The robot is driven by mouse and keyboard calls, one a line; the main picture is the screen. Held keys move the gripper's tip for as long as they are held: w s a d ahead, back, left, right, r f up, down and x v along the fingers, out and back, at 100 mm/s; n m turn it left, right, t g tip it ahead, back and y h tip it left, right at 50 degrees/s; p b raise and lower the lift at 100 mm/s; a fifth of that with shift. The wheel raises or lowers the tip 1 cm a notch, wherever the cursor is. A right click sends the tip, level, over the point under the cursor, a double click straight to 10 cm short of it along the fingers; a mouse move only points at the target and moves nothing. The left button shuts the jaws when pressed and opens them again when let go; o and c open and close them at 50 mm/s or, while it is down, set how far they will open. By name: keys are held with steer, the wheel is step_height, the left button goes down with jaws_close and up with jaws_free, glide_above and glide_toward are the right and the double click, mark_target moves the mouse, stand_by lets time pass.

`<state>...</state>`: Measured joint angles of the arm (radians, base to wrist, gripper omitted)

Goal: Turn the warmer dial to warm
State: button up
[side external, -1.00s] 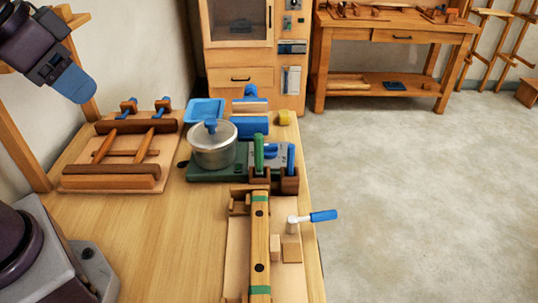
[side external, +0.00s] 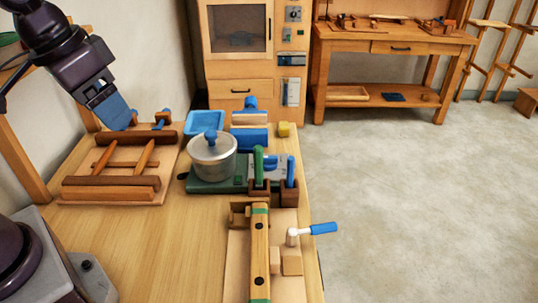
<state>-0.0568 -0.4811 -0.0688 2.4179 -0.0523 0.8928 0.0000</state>
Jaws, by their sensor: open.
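My gripper (side external: 119,116) has blue fingers pointing down. It is open and empty, in the air left of the pot, near the back of the wooden rack. It is well apart from the green base.
The wooden rack (side external: 110,190) with blue-tipped rods fills the bench's left. A clamped beam (side external: 259,240) lies in front.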

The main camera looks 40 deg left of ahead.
steer(key=w+d+n+t+h, duration=0.1)
steer(key=w+d+n+t, duration=0.3)
steer(key=w, duration=0.7)
steer(key=w+d+n+t+h, duration=0.1)
steer(key=w+d+n+h, duration=0.15)
steer(key=w+n, duration=0.6)
steer(key=w+d+n+t+h, duration=0.1)
steer(key=w+d+n+t, duration=0.2)
steer(key=w, duration=1.1)
steer(key=w+a+f+n+y, duration=0.45)
steer(key=w+n, duration=0.25)
steer(key=n, duration=0.3)
steer(key=n+g, duration=1.2)
steer(key=n, duration=0.7)
glide_above(269, 157)
step_height(269, 157, down, 10)
step_height(269, 157, down, 13)
steer(key=shift+w+r, duration=0.1)
steer(key=c, duration=0.9)
